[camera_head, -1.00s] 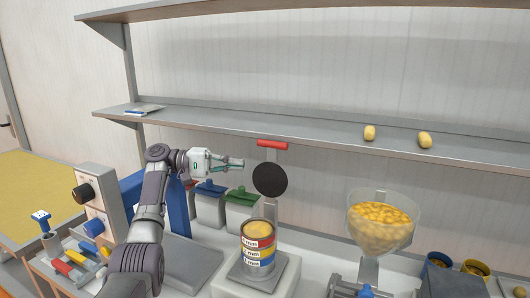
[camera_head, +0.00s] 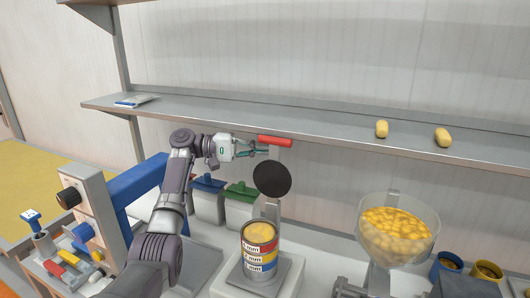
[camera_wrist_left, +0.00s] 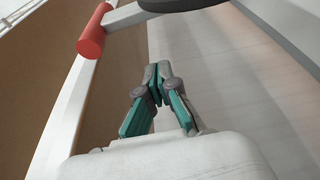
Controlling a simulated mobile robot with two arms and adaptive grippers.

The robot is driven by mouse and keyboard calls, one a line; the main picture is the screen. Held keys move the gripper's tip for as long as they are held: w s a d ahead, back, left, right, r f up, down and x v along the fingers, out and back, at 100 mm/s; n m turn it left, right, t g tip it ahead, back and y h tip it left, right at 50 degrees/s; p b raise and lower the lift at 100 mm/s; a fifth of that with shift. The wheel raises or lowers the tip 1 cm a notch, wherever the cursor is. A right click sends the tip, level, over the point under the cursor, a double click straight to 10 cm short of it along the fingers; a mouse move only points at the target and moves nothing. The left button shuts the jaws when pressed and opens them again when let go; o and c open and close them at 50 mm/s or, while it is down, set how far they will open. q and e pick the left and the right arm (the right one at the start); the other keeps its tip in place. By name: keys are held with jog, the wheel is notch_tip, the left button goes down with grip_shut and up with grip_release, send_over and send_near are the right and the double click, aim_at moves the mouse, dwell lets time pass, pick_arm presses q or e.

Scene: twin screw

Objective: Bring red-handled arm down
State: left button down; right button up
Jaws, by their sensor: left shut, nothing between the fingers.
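The red handle (camera_head: 275,140) is a short red bar at the top of the arm, just in front of the shelf edge. A black disc (camera_head: 272,179) hangs below it, above a striped can (camera_head: 259,250). My left gripper (camera_head: 263,151) is shut and empty, with its tips just below and left of the handle in the head view. In the left wrist view the red handle (camera_wrist_left: 95,32) is at upper left, apart from the shut fingertips (camera_wrist_left: 157,70). The black disc (camera_wrist_left: 180,3) is cut off at the top edge there. My right gripper is not in view.
A grey shelf (camera_head: 330,136) runs behind the handle and holds two yellow potato-like items (camera_head: 442,137). Blue-lidded (camera_head: 208,183) and green-lidded (camera_head: 241,191) bins stand behind my left arm. A clear hopper (camera_head: 397,240) stands right of the can. A control box (camera_head: 90,205) is at left.

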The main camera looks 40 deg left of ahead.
aim_at(273, 172)
pick_arm(q)
jog(key=s+d, duration=0.2)
jog(key=shift+s+d, duration=0.2)
jog(key=shift+d, duration=0.2)
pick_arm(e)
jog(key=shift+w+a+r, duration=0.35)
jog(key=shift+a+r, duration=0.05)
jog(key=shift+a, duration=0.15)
pick_arm(q)
jog(key=shift+s, duration=0.1)
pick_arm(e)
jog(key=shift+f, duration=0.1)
